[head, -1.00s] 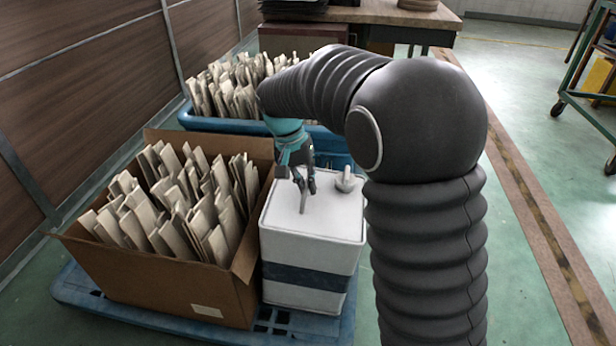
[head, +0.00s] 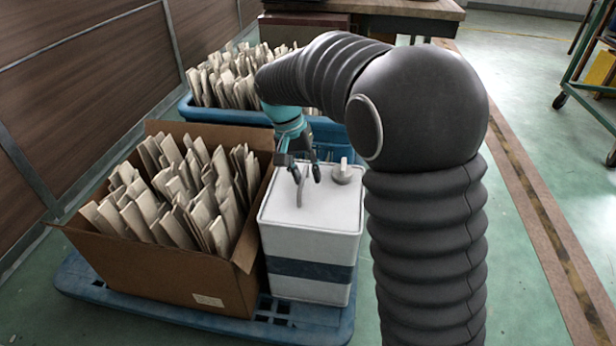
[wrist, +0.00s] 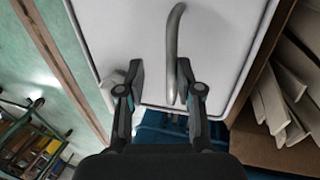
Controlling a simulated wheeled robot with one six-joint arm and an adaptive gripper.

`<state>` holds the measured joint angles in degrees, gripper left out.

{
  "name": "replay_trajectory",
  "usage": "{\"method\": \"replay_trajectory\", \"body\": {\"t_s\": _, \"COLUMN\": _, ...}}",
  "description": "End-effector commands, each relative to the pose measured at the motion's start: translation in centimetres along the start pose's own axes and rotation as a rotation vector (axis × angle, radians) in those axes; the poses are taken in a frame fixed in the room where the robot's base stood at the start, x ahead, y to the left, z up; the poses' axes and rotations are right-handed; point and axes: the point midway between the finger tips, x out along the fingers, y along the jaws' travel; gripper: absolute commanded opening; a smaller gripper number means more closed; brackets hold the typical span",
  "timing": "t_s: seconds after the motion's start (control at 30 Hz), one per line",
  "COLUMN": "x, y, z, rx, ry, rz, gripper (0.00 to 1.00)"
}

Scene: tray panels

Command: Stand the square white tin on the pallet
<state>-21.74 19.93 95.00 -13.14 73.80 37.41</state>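The square white tin (head: 312,213) stands upright on the blue pallet (head: 325,322), right beside the cardboard box. It has a dark band (head: 308,270), a grey bar handle (head: 301,187) and a round cap (head: 342,174) on top. My gripper (head: 303,171) is over the top of the tin near the handle, fingers spread. In the wrist view my gripper (wrist: 160,80) is open, with the handle (wrist: 172,50) appearing between the fingers, nearer the right one. Whether a finger touches the handle is unclear.
The cardboard box (head: 160,268) full of pale slats fills the pallet's left part. A blue crate (head: 225,115) of similar slats stands behind. A wooden table (head: 400,12) is at the back, and a green trolley (head: 590,80) at the right. Floor is clear to the right.

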Motion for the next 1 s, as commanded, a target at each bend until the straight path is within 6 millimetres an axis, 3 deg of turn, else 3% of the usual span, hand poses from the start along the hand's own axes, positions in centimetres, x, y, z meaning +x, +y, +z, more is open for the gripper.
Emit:
{"method": "replay_trajectory", "body": {"t_s": 0.3, "x": -6.6, "y": 0.0, "z": -0.1, "rx": 0.000, "ry": 0.004, "rz": -0.002, "gripper": 0.35}}
{"method": "replay_trajectory", "body": {"t_s": 0.5, "x": -9.4, "y": 0.0, "z": 0.0, "rx": 0.000, "ry": 0.002, "rz": -0.002, "gripper": 0.35}}
{"method": "replay_trajectory", "body": {"t_s": 0.87, "x": -10.6, "y": 0.2, "z": 0.1, "rx": 0.000, "ry": 0.003, "rz": -0.004, "gripper": 0.35}}
{"method": "replay_trajectory", "body": {"t_s": 1.0, "x": -11.1, "y": 2.3, "z": 1.0, "rx": -0.008, "ry": 0.019, "rz": -0.035, "gripper": 0.35}}
